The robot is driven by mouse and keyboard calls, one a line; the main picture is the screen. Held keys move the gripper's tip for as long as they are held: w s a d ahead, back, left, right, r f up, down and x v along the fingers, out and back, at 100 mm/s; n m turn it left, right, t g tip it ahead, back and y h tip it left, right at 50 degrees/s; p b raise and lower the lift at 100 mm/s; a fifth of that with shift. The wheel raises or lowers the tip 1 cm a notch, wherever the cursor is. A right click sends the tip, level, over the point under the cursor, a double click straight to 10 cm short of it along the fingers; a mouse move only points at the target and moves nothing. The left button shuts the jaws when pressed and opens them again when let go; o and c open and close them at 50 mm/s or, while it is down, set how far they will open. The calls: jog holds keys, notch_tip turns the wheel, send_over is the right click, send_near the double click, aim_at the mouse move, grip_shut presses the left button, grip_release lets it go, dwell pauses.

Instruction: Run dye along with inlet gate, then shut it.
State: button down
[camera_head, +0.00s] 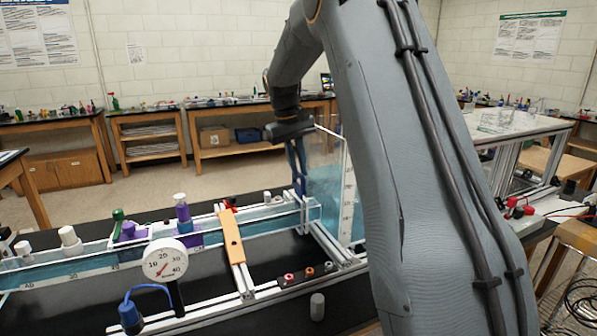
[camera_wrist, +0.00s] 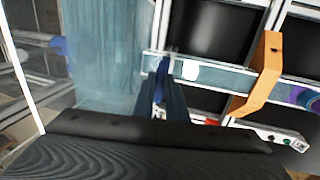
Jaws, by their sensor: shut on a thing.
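My gripper (camera_head: 299,188) reaches down at the tank end of the water channel (camera_head: 75,268). In the wrist view its fingers (camera_wrist: 162,92) are closed at the channel's end on a narrow blue part, which looks like the inlet gate (camera_wrist: 162,65). The fingers hide most of it, so how far it is raised cannot be told. The clear tank (camera_head: 328,150) holds blue water just behind the gripper. A bottle with a purple body and white cap (camera_head: 182,212) stands at the channel, left of the gripper. Which bottle holds the dye is unclear. No coloured streak shows in the channel water.
A round dial gauge (camera_head: 165,262) stands before the channel. An orange bar (camera_head: 233,240) crosses it. Small red and orange fittings (camera_head: 308,271) and a grey cylinder (camera_head: 317,306) are near the front. A white-capped bottle (camera_head: 70,240) is further left.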

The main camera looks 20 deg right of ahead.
jog(key=c, duration=1.8)
grip_release()
jog(key=shift+o, duration=0.2)
notch_tip(320, 180, up, 8)
jog(key=a+b, duration=0.1)
jog(key=b, duration=0.1)
jog(key=shift+a+f+b, duration=0.2)
jog(key=shift+a+b, duration=0.1)
